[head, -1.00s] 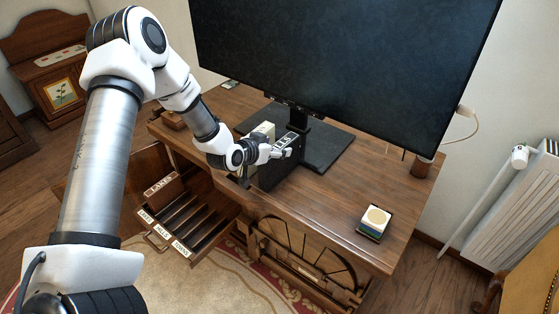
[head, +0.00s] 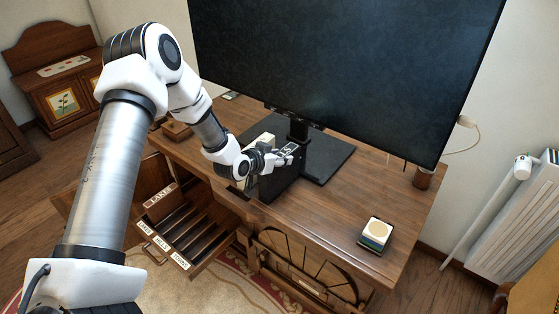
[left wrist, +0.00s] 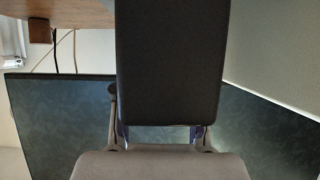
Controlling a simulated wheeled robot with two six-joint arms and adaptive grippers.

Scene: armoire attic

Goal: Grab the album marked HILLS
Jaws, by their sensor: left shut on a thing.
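A dark, box-like album (head: 278,184) stands upright on the wooden desk top, in front of the monitor stand. A pale label shows on its upper edge; the gripper partly covers it, and only its last letters show, seemingly LS. My left gripper (head: 284,158) is shut on the top of this album. In the left wrist view the album (left wrist: 168,62) shows as a broad dark panel between the fingers (left wrist: 160,135). An album marked LAKES (head: 161,200) stands in the open slotted drawer (head: 196,221) below the desk. My right gripper is not in view.
A large dark monitor (head: 345,70) stands on the desk (head: 325,225), close behind the gripper. A cream object (head: 262,141) is just behind the gripper. Bare desk lies between album and stack.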

